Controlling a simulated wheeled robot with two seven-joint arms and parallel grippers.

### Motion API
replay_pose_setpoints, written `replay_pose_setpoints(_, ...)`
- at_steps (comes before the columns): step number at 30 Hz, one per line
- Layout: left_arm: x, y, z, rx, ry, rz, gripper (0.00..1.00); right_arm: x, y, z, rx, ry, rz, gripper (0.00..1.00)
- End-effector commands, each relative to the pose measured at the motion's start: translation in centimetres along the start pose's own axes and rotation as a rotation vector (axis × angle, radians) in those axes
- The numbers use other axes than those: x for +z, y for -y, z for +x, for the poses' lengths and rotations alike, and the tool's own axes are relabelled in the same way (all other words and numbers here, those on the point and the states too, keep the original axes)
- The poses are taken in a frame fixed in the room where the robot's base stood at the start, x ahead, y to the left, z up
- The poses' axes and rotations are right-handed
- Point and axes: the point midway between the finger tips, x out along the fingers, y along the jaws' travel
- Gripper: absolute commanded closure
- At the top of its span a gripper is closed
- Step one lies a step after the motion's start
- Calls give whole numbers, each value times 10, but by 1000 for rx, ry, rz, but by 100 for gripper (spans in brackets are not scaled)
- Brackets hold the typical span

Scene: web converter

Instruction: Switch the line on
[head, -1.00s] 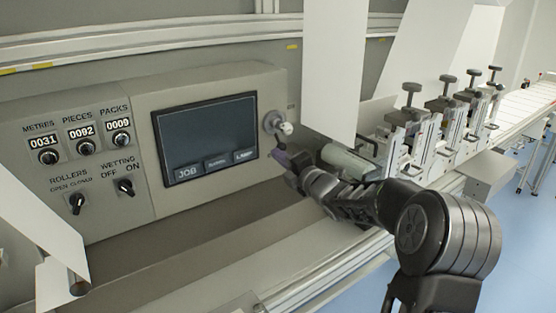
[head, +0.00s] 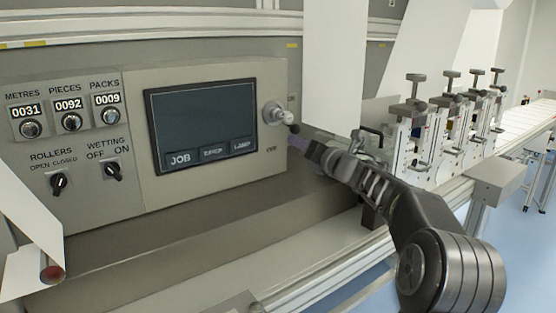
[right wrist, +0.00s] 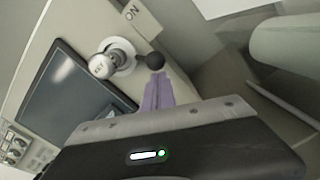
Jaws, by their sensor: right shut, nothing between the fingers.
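The line switch is a round silver fitting (head: 275,113) on the panel, right of the screen, with a short lever ending in a black ball (head: 294,128). A faint ON label (head: 291,98) sits above it and an OFF label (head: 271,149) below. In the right wrist view the silver barrel (right wrist: 104,64), black ball (right wrist: 155,61) and ON plate (right wrist: 132,14) show closely. My right gripper (head: 295,143) is shut and empty, its purple fingertips (right wrist: 157,82) just below the ball. I cannot tell whether they touch it. My left gripper is not in view.
The dark screen (head: 203,122) and the knobs and counters (head: 72,121) are on the panel's left. A white web (head: 334,65) hangs just right of the switch. Several clamp units (head: 412,125) stand farther right. A ledge (head: 170,240) runs below the panel.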

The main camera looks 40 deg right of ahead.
Motion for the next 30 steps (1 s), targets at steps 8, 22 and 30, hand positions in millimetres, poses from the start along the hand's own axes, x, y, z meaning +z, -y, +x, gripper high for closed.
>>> replay_pose_setpoints(8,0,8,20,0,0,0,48,17,10,1,14,2,-264,100)
replay_pose_setpoints(22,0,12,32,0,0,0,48,47,10,3,35,3,-654,100)
replay_pose_setpoints(30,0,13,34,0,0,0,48,55,8,3,42,3,-758,100)
